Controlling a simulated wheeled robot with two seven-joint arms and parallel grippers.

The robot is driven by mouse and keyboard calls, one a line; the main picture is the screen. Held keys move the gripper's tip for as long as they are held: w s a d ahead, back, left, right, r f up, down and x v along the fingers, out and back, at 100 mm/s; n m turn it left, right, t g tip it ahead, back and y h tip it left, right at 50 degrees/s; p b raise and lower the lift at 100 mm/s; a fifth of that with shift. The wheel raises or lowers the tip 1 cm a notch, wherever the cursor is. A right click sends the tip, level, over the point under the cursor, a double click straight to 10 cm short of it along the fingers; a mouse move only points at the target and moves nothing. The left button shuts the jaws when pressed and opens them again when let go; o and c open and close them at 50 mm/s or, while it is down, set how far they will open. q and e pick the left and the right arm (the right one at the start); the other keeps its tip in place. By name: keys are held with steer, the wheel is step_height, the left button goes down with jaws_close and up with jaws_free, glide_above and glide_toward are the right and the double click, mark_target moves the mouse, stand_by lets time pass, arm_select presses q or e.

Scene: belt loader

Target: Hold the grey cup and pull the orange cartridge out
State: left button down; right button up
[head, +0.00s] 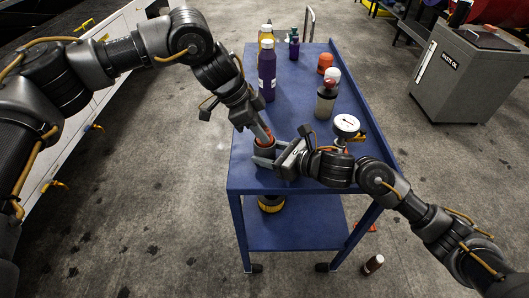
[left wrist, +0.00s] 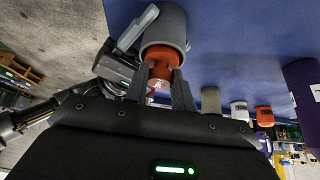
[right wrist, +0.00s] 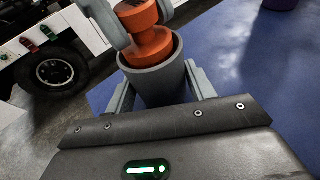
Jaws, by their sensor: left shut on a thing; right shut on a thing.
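The grey cup (head: 264,156) stands on the blue cart top near its front left corner. My right gripper (right wrist: 158,85) is shut around the cup's sides from the right. The orange cartridge (right wrist: 150,38) sits upright in the cup, its upper part above the rim and its lower end hidden inside. My left gripper (left wrist: 166,78) is shut on the cartridge's upper part from above. In the left wrist view the cartridge (left wrist: 160,58) shows between the fingers, with the cup (left wrist: 166,28) around its far end. The cup also shows in the right wrist view (right wrist: 158,82).
A purple bottle (head: 267,75), a grey bottle with a red cap (head: 325,103) and a pressure gauge (head: 346,124) stand on the cart (head: 300,75). Orange and white items stand behind them. A grey waste-oil bin (head: 465,80) stands on the right.

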arm_select(q)
steer(key=shift+r, duration=0.65)
arm_select(e)
steer(key=shift+f, duration=0.1)
stand_by(0.5)
arm_select(q)
steer(key=shift+r, duration=4)
arm_select(e)
steer(key=o, duration=0.8)
steer(key=shift+o, duration=0.2)
steer(key=v, duration=1.2)
